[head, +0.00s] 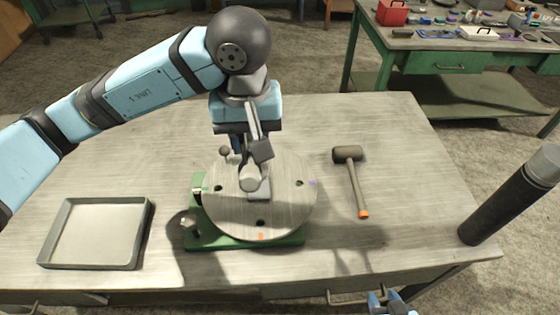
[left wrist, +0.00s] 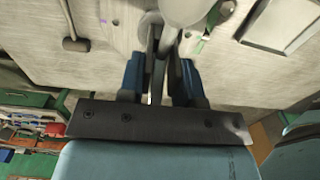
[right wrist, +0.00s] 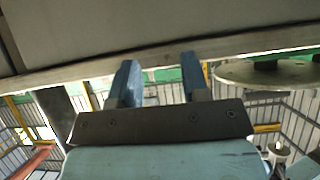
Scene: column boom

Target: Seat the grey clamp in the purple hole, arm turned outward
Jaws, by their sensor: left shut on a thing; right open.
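The round plate (head: 285,205) lies on a green base (head: 222,240), with several dark holes near its rim. The purple hole (head: 300,183) is on the plate's right side, beside a purple mark (head: 312,182). My left gripper (head: 243,143) is over the plate's far side and shut on the grey clamp (head: 254,125). The clamp also shows between the fingers in the left wrist view (left wrist: 157,62). It hangs over the plate's middle, left of the purple hole; whether it touches the plate I cannot tell. My right gripper (head: 384,298) is open and empty by the table's front edge; it shows in the right wrist view (right wrist: 160,85).
A mallet (head: 349,155) lies right of the plate. A grey tray (head: 95,235) lies at the table's left. Bare tabletop (head: 400,205) is at the right. A green bench (head: 460,45) with tools is behind.

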